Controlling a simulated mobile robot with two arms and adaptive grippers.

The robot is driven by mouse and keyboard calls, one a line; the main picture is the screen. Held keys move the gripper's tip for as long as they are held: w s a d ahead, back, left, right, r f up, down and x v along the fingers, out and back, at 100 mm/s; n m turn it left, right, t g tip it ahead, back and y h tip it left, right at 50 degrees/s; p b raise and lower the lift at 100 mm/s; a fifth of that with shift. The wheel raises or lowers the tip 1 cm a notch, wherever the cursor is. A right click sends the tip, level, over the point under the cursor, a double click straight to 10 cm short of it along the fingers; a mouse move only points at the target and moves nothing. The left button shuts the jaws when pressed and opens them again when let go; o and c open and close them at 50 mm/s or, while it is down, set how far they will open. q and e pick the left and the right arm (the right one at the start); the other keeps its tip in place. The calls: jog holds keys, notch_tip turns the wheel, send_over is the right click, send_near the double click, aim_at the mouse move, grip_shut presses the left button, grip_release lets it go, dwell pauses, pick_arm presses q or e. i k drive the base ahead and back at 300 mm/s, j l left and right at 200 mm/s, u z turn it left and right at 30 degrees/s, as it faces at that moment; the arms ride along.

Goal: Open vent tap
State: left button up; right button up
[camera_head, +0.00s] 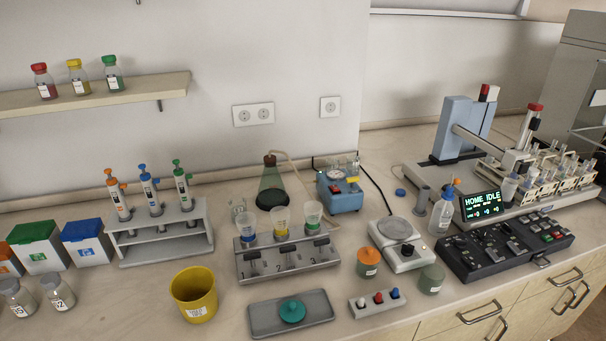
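No part labelled as a vent tap can be read at this size. A grey manifold (290,266) stands mid-bench, with several dark levers or taps on its front above the numbers 1, 2 and 3. Three cups with blue (248,226), yellow (280,221) and green (313,214) bands sit on its top. Behind it a dark green-tinted flask (272,187) has a pale hose leading from its top toward a small blue pump unit (343,198) with a red knob and dial. I cannot tell whether any tap is open. Neither gripper is in view.
In front lie a grey tray (261,319) with a teal round part (292,311), a yellow bucket (194,294) and a switch strip (361,307). A balance (411,257), control panel (461,263) and autosampler (465,127) stand right.

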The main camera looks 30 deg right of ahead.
aim_at(355, 179)
jog(key=z, duration=1.25)
